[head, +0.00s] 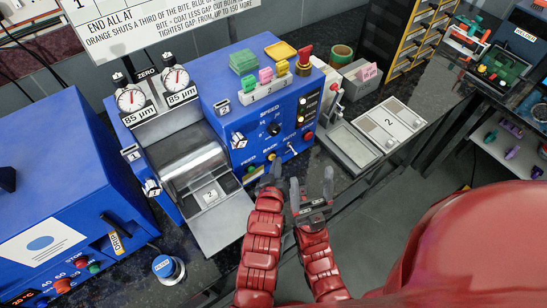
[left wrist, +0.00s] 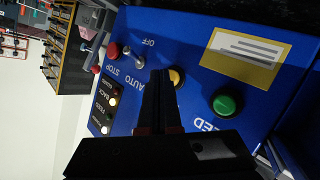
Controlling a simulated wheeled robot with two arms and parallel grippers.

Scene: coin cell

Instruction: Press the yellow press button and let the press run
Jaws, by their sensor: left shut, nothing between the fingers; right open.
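The yellow button (left wrist: 176,77) is on the blue press's front panel, beside a green button (left wrist: 226,103) marked FEED. My left gripper (left wrist: 161,76) is shut and empty. Its fingertips are at the yellow button and partly cover it in the left wrist view; I cannot tell whether they touch it. In the head view the left gripper (head: 274,172) is just in front of the panel. The press (head: 225,105) has a metal roller (head: 190,160) and two dials reading 85 µm. My right gripper (head: 312,190) is open and empty, right of the left one.
A toggle switch (left wrist: 137,61) and a red stop button (left wrist: 112,50) are near the yellow button. A metal plate (head: 222,228) with a card marked 2 lies before the roller. Another blue machine (head: 50,200) stands at left. A grey tray (head: 388,122) is at right.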

